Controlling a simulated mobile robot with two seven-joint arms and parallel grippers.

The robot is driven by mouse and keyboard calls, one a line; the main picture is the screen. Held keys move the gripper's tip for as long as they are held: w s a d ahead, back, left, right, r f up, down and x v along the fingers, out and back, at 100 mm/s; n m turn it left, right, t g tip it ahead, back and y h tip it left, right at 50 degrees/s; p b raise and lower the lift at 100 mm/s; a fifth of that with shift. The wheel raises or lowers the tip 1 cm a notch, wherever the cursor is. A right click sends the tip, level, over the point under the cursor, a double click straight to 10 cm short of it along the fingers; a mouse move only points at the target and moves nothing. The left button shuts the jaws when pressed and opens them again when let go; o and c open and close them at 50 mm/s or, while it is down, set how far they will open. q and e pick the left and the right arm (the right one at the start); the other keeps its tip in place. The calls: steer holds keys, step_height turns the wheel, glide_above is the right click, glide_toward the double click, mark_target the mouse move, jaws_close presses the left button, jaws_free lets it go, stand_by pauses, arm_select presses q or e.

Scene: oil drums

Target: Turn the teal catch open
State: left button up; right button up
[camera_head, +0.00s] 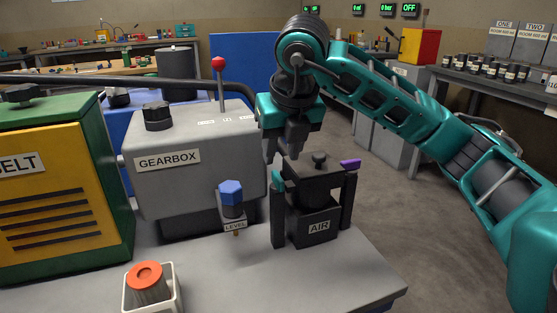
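The black box labelled AIR (318,205) stands on the grey bench top, with a dark knob on its lid. The teal catch (277,177) shows as a small teal piece at the top of the box's left post, and part of it is hidden. A purple catch (350,164) sits on top of the right post. My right gripper (280,150) points down just above and behind the teal catch. A gap or contact between them cannot be told, nor whether the fingers are apart. My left gripper is not in view.
The grey gearbox (195,180) with a red-knobbed lever (219,64) stands left of the AIR box. A blue-capped LEVEL plug (231,195) is before it. The yellow-green BELT housing (50,190) is far left. A white container (151,290) stands in front. The bench's right edge lies close by.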

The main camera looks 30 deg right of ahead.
steer(key=p+v, duration=0.1)
steer(key=v, duration=0.5)
steer(key=shift+r, duration=0.35)
steer(key=shift+s, duration=0.15)
